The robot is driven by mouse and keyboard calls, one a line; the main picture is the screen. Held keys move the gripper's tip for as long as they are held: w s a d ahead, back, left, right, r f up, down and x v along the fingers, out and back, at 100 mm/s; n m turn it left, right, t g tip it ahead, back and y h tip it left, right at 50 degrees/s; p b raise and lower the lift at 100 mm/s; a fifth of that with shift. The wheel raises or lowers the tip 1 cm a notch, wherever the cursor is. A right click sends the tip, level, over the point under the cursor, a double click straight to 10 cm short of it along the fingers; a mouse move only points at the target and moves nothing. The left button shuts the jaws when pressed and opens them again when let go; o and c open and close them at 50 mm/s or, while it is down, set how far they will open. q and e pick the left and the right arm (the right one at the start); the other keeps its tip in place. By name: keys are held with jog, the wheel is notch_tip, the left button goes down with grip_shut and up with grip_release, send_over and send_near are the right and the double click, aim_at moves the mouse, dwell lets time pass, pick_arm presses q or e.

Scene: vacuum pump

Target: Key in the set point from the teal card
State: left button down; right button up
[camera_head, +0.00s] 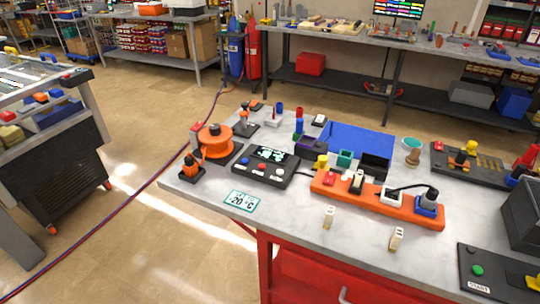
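The teal-edged card (242,200) lies flat near the front left edge of the marble-topped table. It reads "-20°C", with smaller marks above that I cannot read. A dark controller box (288,172) lies just behind it. Its small display (270,153) is lit with pale characters too small to read. Below the display are a blue button (258,165), a red button (267,171) and a white button (276,177). Neither of my grippers shows in the head view, and nothing touches the card or the box.
An orange power strip (330,190) with plugs lies right of the controller. An orange reel (215,140) stands to its left. Two small cream pieces (329,217) lie in front of the strip. A dark panel with a green button (477,270) sits front right. Bare tabletop surrounds the card.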

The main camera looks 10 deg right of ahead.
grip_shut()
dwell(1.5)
